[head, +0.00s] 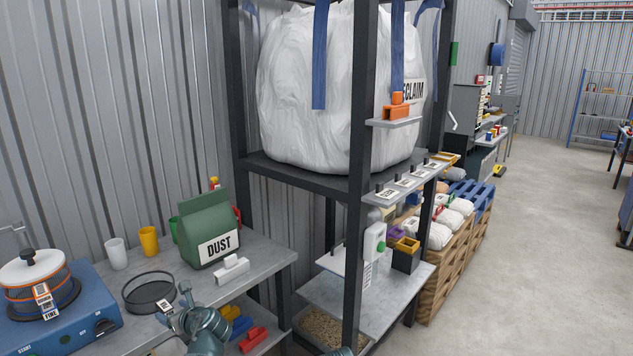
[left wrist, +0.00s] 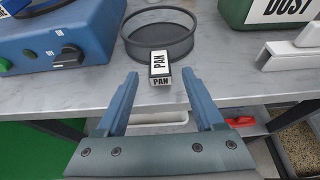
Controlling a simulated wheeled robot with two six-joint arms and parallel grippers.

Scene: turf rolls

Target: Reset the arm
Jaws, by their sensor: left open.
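My left gripper (head: 198,322) is at the front edge of the grey bench in the head view. In the left wrist view the gripper (left wrist: 160,90) is open, its two blue fingers spread apart with nothing held between them. A small block labelled PAN (left wrist: 160,68) stands just beyond the fingertips, in front of a dark round sieve pan (left wrist: 158,32). The pan (head: 149,292) also shows on the bench in the head view. My right gripper is not in view.
The bench (head: 262,258) holds a blue sieve shaker (head: 75,335), cups (head: 149,241) and a green DUST bag (head: 207,229). A dark rack post (head: 357,220) stands to the right, with a white bulk bag (head: 310,95). Open floor (head: 530,260) lies at far right.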

